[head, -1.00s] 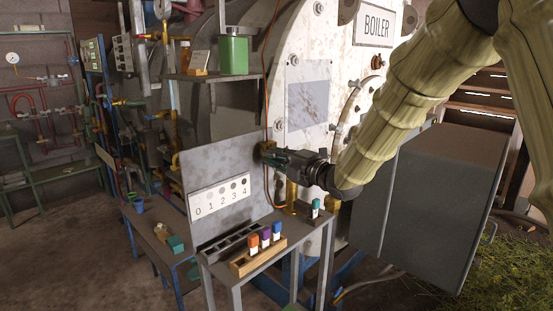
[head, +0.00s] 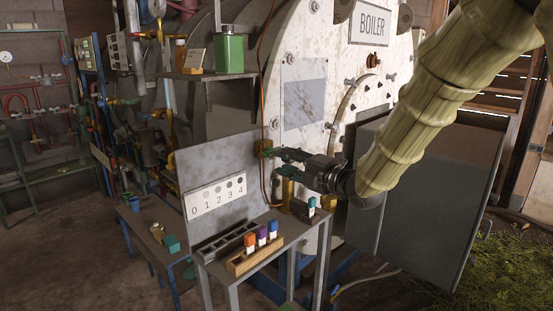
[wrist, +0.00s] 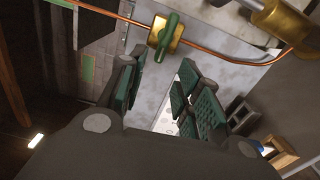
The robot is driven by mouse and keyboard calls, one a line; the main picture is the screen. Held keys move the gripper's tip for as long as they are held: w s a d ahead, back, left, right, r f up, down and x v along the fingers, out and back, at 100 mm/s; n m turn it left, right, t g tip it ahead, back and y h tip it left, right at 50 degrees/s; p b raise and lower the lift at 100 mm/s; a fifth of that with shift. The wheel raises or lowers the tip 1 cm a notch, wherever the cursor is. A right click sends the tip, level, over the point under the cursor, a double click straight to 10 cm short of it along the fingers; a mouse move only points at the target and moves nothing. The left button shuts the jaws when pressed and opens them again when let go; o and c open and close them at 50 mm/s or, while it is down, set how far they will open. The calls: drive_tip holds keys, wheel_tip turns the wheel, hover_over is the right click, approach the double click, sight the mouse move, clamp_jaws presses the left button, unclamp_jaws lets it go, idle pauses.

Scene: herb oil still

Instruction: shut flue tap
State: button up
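A brass tap with a green lever handle (wrist: 168,36) sits on a thin copper pipe in the wrist view, top centre. Its lever lies roughly across the pipe. I see no label naming it as the flue tap. In the head view the tap (head: 265,147) shows small at the top right edge of the grey panel. My gripper (wrist: 162,88) is open, with its green-padded fingers apart and nothing between them. The tap lies ahead of the fingertips, apart from them in the wrist view. In the head view my gripper (head: 280,158) is just right of the tap.
The boiler (head: 305,95) stands behind the tap. A grey panel (head: 220,165) with a numbered dot chart is left of my gripper. Below is a small table with a wooden rack (head: 243,264) of coloured bottles. A green canister (head: 229,54) stands on the shelf above.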

drive_tip(key=shift+v, duration=2.75)
